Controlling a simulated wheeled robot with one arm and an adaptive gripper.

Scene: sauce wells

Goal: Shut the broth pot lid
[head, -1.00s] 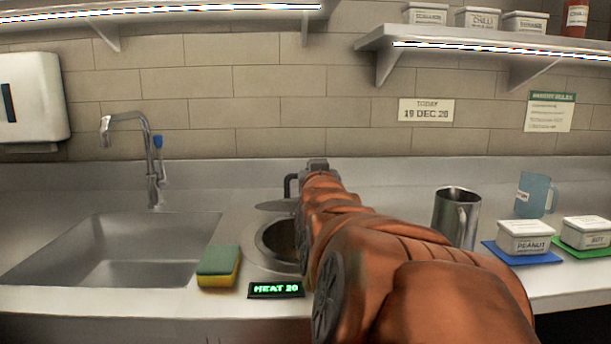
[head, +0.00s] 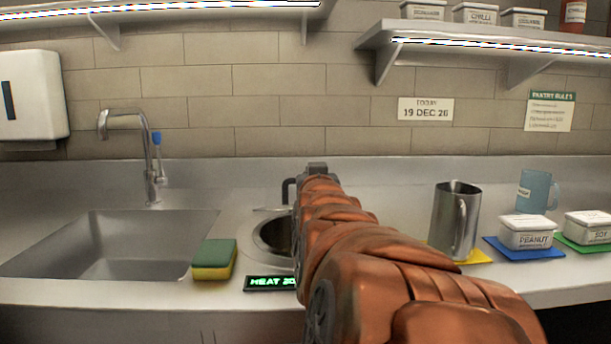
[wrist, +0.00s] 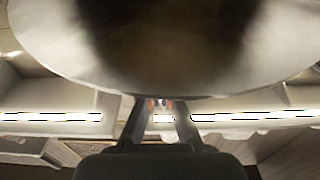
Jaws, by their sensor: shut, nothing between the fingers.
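The broth pot (head: 262,246) is a round well sunk in the counter. Its mouth is partly uncovered, and my arm hides its right side. The metal lid (head: 268,210) shows as a thin edge behind the mouth, raised, with a dark handle (head: 287,190) beside my arm. In the wrist view a large round metal surface, which looks like the lid (wrist: 60,50), fills the top. My gripper (wrist: 160,104) is shut and empty, its fingertips close to the lid's lower edge; I cannot tell whether they touch. In the head view my arm hides the fingers.
A green-yellow sponge (head: 214,260) and a heat display (head: 270,283) sit in front, left of my arm. The sink (head: 130,250) is at left. A steel jug (head: 455,220), a blue cup (head: 535,192) and white tubs (head: 526,232) stand at right.

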